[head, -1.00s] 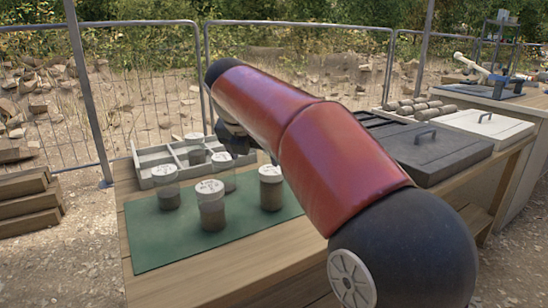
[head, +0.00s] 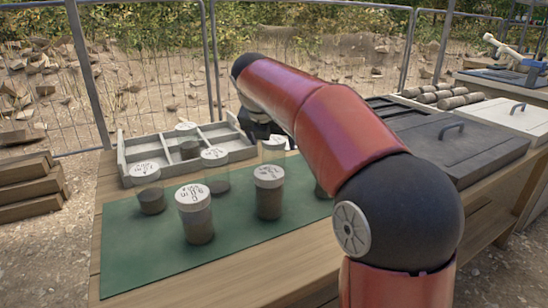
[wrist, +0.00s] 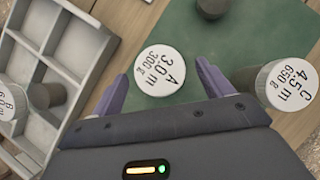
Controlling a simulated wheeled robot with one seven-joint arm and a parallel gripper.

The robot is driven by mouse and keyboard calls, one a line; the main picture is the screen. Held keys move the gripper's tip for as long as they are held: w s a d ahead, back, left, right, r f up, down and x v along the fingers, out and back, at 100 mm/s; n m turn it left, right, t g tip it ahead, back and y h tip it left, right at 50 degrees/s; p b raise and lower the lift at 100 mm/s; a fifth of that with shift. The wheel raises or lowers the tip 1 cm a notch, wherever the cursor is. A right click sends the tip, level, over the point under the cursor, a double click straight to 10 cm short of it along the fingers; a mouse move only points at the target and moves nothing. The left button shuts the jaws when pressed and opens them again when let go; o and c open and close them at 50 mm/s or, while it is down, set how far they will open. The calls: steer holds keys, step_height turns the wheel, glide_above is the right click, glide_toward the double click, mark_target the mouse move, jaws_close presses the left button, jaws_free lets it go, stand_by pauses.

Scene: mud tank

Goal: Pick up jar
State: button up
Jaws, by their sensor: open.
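In the wrist view, a jar with a white lid marked "A 3.0 m 300 g" (wrist: 160,70) lies between the two purple fingers of my gripper (wrist: 163,74). The fingers are open, one on each side of the lid, with no clear grip on it. A second jar, marked "C 4.5 m 650 g" (wrist: 288,86), is just right of the right finger. In the head view, my gripper (head: 258,124) is partly hidden behind my arm at the back of the green mat (head: 130,262). Several clear, white-lidded jars with brown contents stand upright there, including a front one (head: 196,216) and one to its right (head: 269,192).
A grey divided tray (head: 128,160) stands behind the mat; one jar (head: 188,142) is in it. Another white-lidded jar (wrist: 10,108) shows at the wrist view's left edge. A dark lidded box (head: 450,150) is right of my arm. A wire fence runs behind the table.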

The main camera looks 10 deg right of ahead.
steer(key=x, duration=0.2)
steer(key=shift+w+d+f, duration=0.1)
steer(key=shift+d+f, duration=0.05)
steer(key=shift+f, duration=0.05)
steer(key=shift+c, duration=0.5)
steer(key=c, duration=1.2)
steer(key=shift+r, duration=0.15)
